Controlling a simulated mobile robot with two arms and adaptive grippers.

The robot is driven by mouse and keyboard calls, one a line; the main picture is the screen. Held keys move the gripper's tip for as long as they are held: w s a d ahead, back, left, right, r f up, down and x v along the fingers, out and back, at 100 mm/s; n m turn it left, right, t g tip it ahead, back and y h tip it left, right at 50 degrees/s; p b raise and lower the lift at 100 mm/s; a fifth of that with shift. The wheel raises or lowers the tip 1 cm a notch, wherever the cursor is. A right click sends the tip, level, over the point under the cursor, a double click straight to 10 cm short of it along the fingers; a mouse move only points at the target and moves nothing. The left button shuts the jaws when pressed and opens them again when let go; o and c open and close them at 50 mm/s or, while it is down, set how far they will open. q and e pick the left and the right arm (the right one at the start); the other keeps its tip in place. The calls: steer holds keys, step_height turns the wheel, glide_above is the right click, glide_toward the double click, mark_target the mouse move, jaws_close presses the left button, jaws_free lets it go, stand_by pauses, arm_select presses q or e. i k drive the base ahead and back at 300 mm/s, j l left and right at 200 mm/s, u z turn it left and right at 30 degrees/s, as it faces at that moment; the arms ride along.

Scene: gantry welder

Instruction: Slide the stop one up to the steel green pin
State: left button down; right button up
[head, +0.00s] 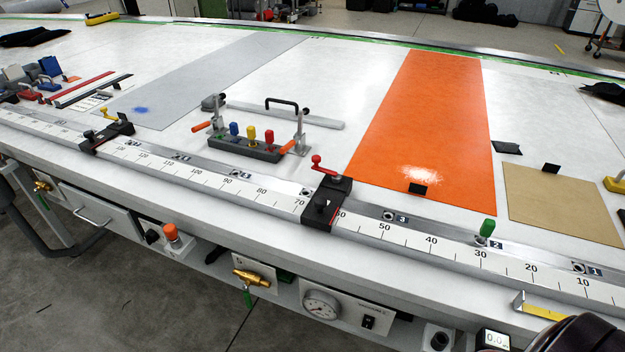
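A black stop with a red lever (322,203) sits across the steel rail (445,226) near the 60 to 70 marks. A second black stop with a yellow lever (107,136) sits farther left on the same rail. No readable label shows which is stop one. A green pin (487,228) stands upright in the rail beside the label 2, near the 30 mark. It is to the right of the red-lever stop, with clear rail between them. Neither gripper is in view.
A dark pin rack (232,148) with blue, yellow and red pins stands behind the rail. A yellow-edged bracket (545,309) is at the front right. A gauge (321,305) is below.

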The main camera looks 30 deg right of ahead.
mark_target(320, 212)
steer(key=z, duration=1.9)
steer(key=k+z, duration=0.2)
steer(key=k, duration=0.6)
steer(key=i, duration=0.4)
